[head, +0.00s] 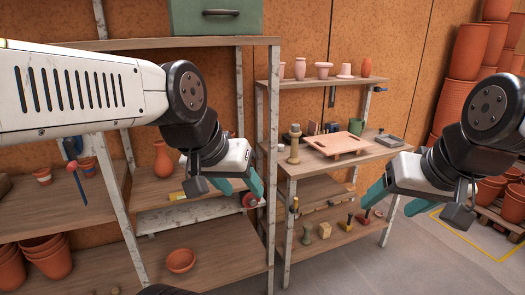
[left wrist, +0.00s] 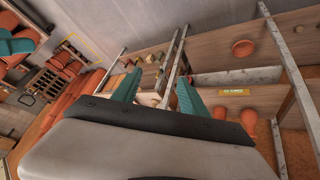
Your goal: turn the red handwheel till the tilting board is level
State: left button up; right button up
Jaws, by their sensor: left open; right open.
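The red handwheel (head: 249,201) is partly visible at the right end of the left rack's middle shelf, just below my left gripper (head: 240,187). My left gripper is open and empty; I cannot tell whether a finger touches the wheel. A long whitish, streaked board (head: 185,216), which looks like the tilting board, runs along that shelf's front and rises to the right. My right gripper (head: 396,203) is open and empty before the right rack.
Rack posts (head: 273,150) stand close to my left gripper. An orange vase (head: 162,159) and a yellow label (head: 177,196) are near the board. A pink board (head: 338,143) lies on the right rack. Terracotta pots (head: 466,60) are stacked at right; grey floor (head: 345,270) is clear.

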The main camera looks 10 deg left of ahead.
aim_at(254, 204)
dwell(0.5)
pick_arm(q)
jog(key=w+a+f+m+g+y, duration=0.3)
jog(key=w+a+f+m+y, duration=0.3)
jog(key=w+f, duration=0.45)
jog(key=w+a+f+m+g+y, duration=0.2)
jog(key=w+a+f+m+y, duration=0.1)
jog(key=w+a+f+y, duration=0.75)
jog(key=w+d+f+m+t+h, duration=0.2)
jog(key=w+d+f+m+t, duration=0.45)
jog(key=w+f+m, duration=0.25)
jog(key=w+d+f+m+t+h, duration=0.2)
jog(key=w+d+f+m+t, duration=0.5)
jog(key=f, duration=0.3)
jog(key=shift+m, duration=0.5)
jog(key=x, duration=0.9)
jog(key=shift+r, duration=0.1)
jog(key=shift+c, duration=0.2)
grip_shut()
